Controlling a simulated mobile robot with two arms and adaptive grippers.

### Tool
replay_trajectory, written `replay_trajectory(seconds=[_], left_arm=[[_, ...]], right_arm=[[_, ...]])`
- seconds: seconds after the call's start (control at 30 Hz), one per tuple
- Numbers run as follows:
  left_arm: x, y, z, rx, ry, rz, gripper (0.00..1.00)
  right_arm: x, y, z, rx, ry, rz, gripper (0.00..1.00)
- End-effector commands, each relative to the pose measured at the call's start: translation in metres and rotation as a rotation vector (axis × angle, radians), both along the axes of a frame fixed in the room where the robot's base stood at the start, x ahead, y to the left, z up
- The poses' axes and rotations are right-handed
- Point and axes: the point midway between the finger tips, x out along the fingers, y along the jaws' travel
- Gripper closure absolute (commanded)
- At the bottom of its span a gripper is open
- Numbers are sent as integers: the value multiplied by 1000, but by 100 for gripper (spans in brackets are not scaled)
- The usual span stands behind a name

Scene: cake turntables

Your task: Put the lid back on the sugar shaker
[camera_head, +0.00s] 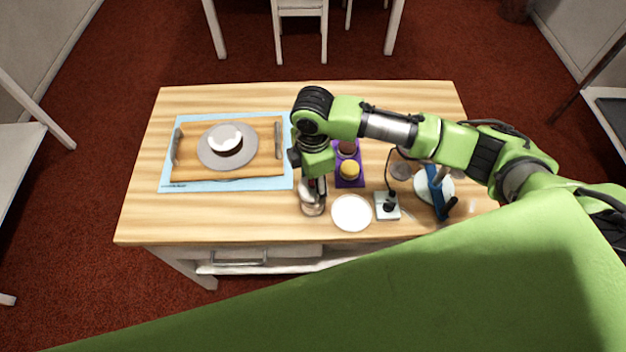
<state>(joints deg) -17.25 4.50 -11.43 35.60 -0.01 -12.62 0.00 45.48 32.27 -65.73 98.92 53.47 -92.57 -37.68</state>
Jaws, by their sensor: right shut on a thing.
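The sugar shaker (312,209) stands near the front edge of the table, a small silvery and brownish vessel. My right gripper (316,188) points down right above it and is shut on a small piece at its top, which looks like the lid. The gripper hides much of the lid and the shaker's top. I cannot tell whether the lid touches the shaker or is just above it. My left gripper is not in view.
A white round plate (351,214) lies just right of the shaker. Beyond it are a small white device (386,207) and a blue stand (437,190). A cake plate (207,158) sits at left. The front left table is clear.

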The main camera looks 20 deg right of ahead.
Motion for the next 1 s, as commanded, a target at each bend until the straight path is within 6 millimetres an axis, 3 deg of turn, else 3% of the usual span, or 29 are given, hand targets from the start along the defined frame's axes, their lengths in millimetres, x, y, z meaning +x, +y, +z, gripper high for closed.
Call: replay_trajectory(seconds=[1.0], left_arm=[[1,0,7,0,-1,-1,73]], right_arm=[[0,0,-4,0,0,1,61]])
